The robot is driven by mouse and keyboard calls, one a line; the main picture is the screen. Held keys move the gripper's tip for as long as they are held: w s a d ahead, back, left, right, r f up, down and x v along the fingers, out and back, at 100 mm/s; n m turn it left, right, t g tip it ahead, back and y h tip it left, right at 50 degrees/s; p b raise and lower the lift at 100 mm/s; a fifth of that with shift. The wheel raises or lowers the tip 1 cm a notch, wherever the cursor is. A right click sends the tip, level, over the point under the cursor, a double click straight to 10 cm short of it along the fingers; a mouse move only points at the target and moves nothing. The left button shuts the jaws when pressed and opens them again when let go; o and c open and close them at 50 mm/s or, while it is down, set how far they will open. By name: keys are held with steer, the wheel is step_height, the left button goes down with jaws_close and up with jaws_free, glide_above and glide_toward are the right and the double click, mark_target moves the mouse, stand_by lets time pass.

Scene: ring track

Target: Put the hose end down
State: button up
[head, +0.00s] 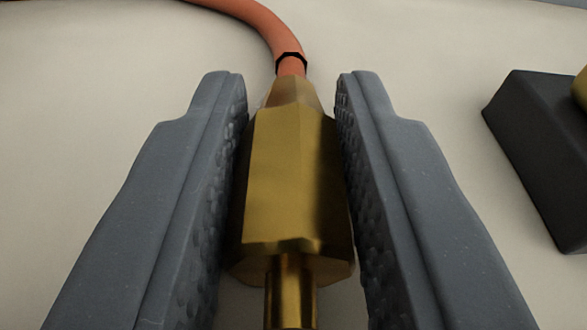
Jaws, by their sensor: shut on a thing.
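The hose end (290,185) is a brass hexagonal fitting with a narrower brass stem toward the bottom of the head view. My gripper (290,95) is shut on it, with one grey textured finger on each side. An orange hose (262,22) runs from the fitting's far end past a black band and curves away to the upper left. I cannot tell whether the fitting touches the pale surface below or is held above it.
A dark block (535,150) with a brass part (581,88) on it stands at the right edge, cut off by the frame. The pale surface (90,100) to the left is clear.

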steer(key=o, duration=1)
steer(key=s+p, duration=0.1)
steer(key=s, duration=0.3)
steer(key=s+r, duration=0.1)
steer(key=s, duration=0.3)
steer(key=s+r+p, duration=0.1)
steer(key=s, duration=0.3)
steer(key=shift+d+p, duration=0.15)
steer(key=shift+p, duration=0.15)
steer(key=shift+w, duration=0.1)
